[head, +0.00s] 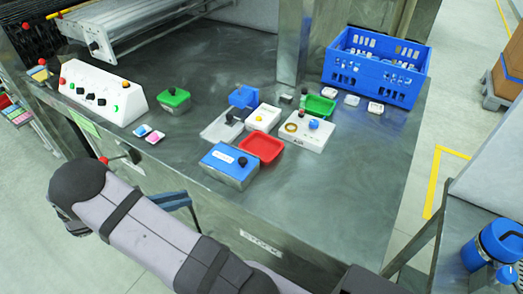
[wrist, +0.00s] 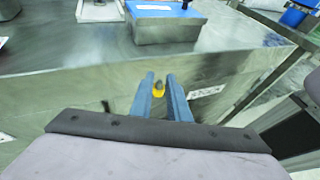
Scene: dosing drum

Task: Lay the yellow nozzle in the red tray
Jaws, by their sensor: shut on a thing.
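The yellow nozzle (wrist: 158,94), with a dark grey tip, is between the blue fingers of my gripper (wrist: 161,92) in the wrist view. The fingers are shut on it. In the head view my gripper (head: 178,201) is in front of the table's near edge, left of and nearer than the red tray. The nozzle cannot be made out there. The red tray (head: 262,149) lies on the table and looks empty. It is not seen in the wrist view.
A blue box with a dark knob (head: 230,167) stands at the table edge, left of the tray; it also shows in the wrist view (wrist: 165,29). White blocks (head: 304,140) stand right of and behind the tray. A blue crate (head: 375,82) is farther back. Table surface at the right is clear.

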